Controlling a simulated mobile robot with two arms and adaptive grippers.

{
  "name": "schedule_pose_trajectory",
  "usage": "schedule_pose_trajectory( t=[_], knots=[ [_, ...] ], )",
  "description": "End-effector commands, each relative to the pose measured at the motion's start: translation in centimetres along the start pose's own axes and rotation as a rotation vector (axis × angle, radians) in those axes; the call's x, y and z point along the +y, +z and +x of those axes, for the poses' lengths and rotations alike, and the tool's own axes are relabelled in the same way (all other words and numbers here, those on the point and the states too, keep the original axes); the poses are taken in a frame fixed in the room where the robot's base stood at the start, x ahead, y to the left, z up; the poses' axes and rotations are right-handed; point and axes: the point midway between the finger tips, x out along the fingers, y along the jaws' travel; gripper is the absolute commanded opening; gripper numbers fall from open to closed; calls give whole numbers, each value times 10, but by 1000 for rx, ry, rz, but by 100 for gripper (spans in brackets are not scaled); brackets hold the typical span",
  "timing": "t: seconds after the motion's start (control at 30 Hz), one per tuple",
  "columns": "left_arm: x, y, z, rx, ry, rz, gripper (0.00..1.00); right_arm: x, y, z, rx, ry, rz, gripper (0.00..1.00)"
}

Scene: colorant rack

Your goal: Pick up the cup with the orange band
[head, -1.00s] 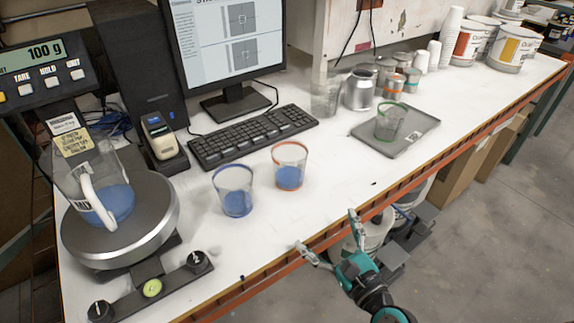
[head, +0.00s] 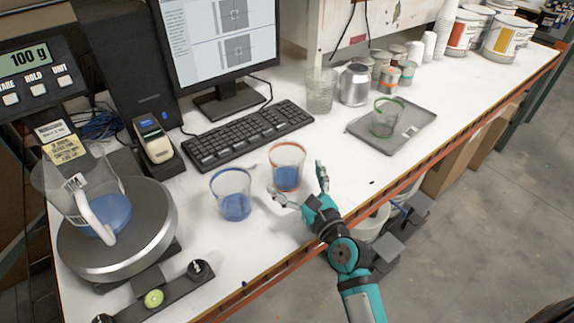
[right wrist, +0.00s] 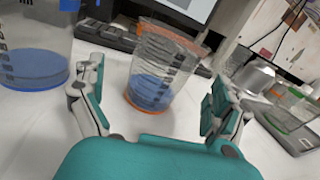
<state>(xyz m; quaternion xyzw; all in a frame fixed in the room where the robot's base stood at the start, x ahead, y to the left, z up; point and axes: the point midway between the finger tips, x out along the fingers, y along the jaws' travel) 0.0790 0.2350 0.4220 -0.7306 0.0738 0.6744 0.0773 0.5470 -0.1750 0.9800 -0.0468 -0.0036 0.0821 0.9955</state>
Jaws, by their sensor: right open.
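The cup with the orange band (head: 287,167) stands upright on the white table, clear, with blue liquid low inside. My right gripper (head: 297,184) is open just in front of it, fingers apart and pointing at it. In the right wrist view the orange-banded cup (right wrist: 158,75) is ahead and between the open fingers (right wrist: 160,100), with nothing held. A similar cup with a blue band (head: 233,196) stands close to its left; it also shows at the left of the right wrist view (right wrist: 35,50). My left gripper is not in view.
A keyboard (head: 248,134) lies behind the cups. A grey tray (head: 412,131) with a green-banded cup (head: 385,118) lies to the right. A scale (head: 120,225) with a pitcher stands left. The table's orange front edge runs below my right arm.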

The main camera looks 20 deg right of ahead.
Motion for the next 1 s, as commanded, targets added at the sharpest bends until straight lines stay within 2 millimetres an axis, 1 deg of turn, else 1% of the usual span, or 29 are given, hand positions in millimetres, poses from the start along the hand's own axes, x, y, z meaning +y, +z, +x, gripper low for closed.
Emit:
schedule_pose_trajectory(
  t=[0.17, 0.3, 0.43, 0.53, 0.73, 1.0],
  knots=[
    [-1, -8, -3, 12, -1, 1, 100, -2, -1, 13, 0, 1, -3, 100],
    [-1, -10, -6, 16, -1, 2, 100, -6, -5, 35, -1, 1, -4, 100],
    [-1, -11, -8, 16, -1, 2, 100, -5, -6, 50, 0, 0, -2, 100],
    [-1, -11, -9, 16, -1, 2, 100, -5, -6, 55, 1, -1, -1, 100],
    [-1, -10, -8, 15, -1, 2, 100, -5, -7, 55, 1, -1, 0, 100],
    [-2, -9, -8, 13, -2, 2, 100, -5, -7, 54, 1, -1, -1, 65]
  ],
)
